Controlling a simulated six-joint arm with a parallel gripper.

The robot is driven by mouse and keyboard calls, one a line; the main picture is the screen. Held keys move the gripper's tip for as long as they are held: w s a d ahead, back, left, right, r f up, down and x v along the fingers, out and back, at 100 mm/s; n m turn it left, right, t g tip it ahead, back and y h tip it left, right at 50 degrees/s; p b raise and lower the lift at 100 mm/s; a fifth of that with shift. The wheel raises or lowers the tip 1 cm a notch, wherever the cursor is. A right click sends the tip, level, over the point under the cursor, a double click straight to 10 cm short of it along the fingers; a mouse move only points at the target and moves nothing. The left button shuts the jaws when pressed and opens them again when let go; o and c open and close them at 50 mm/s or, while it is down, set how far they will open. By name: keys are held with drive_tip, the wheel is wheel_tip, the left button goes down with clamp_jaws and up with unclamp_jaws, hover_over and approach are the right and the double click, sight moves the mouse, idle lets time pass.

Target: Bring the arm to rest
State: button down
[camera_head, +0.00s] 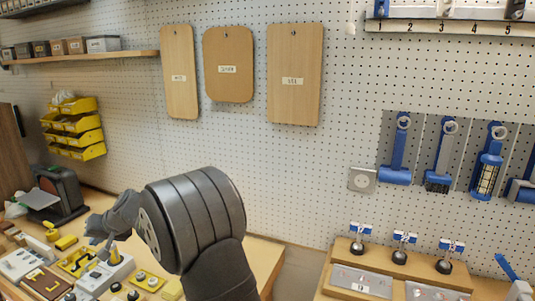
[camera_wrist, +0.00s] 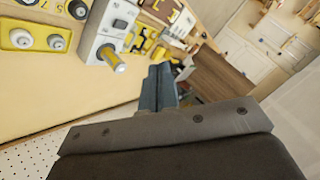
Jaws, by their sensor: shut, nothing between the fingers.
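My arm reaches across the lower middle of the head view, over the bench (camera_head: 262,262). My gripper (camera_head: 92,237) is at its left end, above the bench with several small fixtures. In the wrist view my gripper (camera_wrist: 160,72) shows two dark blue-grey fingers side by side, shut with nothing between them. The fingertips appear clear of the fixtures, though the exact gap cannot be told. A grey box with a yellow knob (camera_wrist: 113,60) is to the left of the fingers in the wrist view.
Yellow bins (camera_head: 75,128) and a wooden shelf (camera_head: 85,57) are on the pegboard at left. Wooden boards (camera_head: 295,75) hang mid-wall, blue tools (camera_head: 397,155) at right. A dark machine (camera_head: 62,195) stands at the back left. A stepped wooden stand (camera_head: 385,258) is at lower right.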

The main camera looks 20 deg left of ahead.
drive_tip(key=shift+d+r+m, duration=0.4)
drive_tip(key=shift+r+m, duration=0.2)
drive_tip(key=c, duration=2)
unclamp_jaws()
drive_tip(key=o, duration=2)
drive_tip(key=w+d+f+m+t, duration=0.1)
drive_tip(key=w+d+f+m, duration=0.8)
drive_tip(key=w+d+f, duration=0.1)
drive_tip(key=shift+w+d+f+t+h, duration=0.3)
drive_tip(key=shift+w+d+f, duration=0.05)
drive_tip(key=shift+w+f, duration=0.5)
drive_tip(key=x, duration=0.9)
drive_tip(key=shift+w+a+f, duration=0.15)
drive_tip(key=shift+w+f, duration=0.05)
drive_tip(key=shift+f, duration=0.2)
